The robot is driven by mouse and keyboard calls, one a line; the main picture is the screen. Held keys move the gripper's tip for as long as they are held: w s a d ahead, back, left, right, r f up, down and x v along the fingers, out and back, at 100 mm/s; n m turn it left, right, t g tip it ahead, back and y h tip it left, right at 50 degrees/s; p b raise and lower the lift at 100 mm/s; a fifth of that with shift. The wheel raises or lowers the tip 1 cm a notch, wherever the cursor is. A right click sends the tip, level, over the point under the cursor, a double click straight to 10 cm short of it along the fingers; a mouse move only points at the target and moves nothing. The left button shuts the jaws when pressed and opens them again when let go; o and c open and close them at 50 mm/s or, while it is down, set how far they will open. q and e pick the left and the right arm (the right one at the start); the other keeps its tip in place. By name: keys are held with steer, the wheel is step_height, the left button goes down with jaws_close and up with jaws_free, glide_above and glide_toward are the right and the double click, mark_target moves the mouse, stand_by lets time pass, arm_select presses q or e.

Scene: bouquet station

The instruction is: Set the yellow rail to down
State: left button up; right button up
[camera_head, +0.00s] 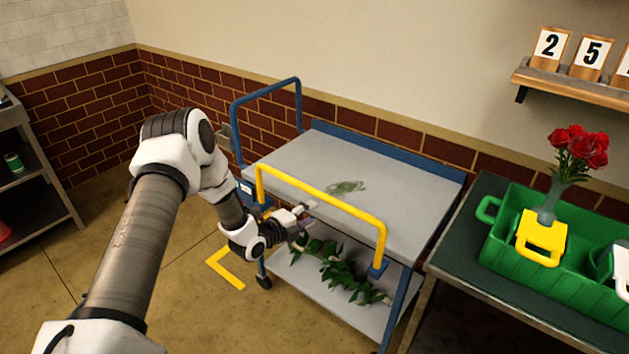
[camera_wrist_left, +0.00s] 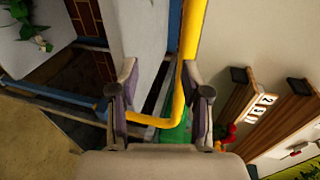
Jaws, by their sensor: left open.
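The yellow rail (camera_head: 322,197) is a bent tube on the near long side of a grey and blue cart. It stands up above the cart top, its bar running from the left end to a post at the right. My left gripper (camera_head: 304,213) is open just below and in front of the bar, near its left half. In the left wrist view, the yellow rail (camera_wrist_left: 191,55) runs down between the two open fingers (camera_wrist_left: 163,104) and bends to the left. I cannot tell whether it touches them. My right gripper is not in view.
The cart top (camera_head: 300,180) holds only a small green smear or sprig. Leafy stems (camera_head: 335,270) lie on its lower shelf. A blue rail (camera_head: 268,92) stands at the far left end. A green crate (camera_head: 490,245) with red roses (camera_head: 580,147) sits on a table at right.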

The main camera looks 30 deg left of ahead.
mark_target(313, 194)
arm_select(q)
steer(key=shift+n+t+y, duration=0.3)
steer(key=shift+t+y, duration=0.1)
steer(key=a+r, duration=0.1)
steer(key=w+a+r, duration=0.1)
steer(key=r, duration=0.1)
steer(key=shift+w+a+r, duration=0.15)
steer(key=shift+w+r, duration=0.05)
steer(key=x, duration=0.3)
steer(key=f+x, duration=0.1)
steer(key=x, duration=0.1)
steer(key=shift+w+a, duration=0.2)
steer(key=shift+a, duration=0.1)
steer(key=shift+w, duration=0.25)
steer(key=shift+s+d+r, duration=0.1)
steer(key=shift+d+r, duration=0.05)
steer(key=shift+r, duration=0.05)
steer(key=shift+f, duration=0.2)
jaws_close()
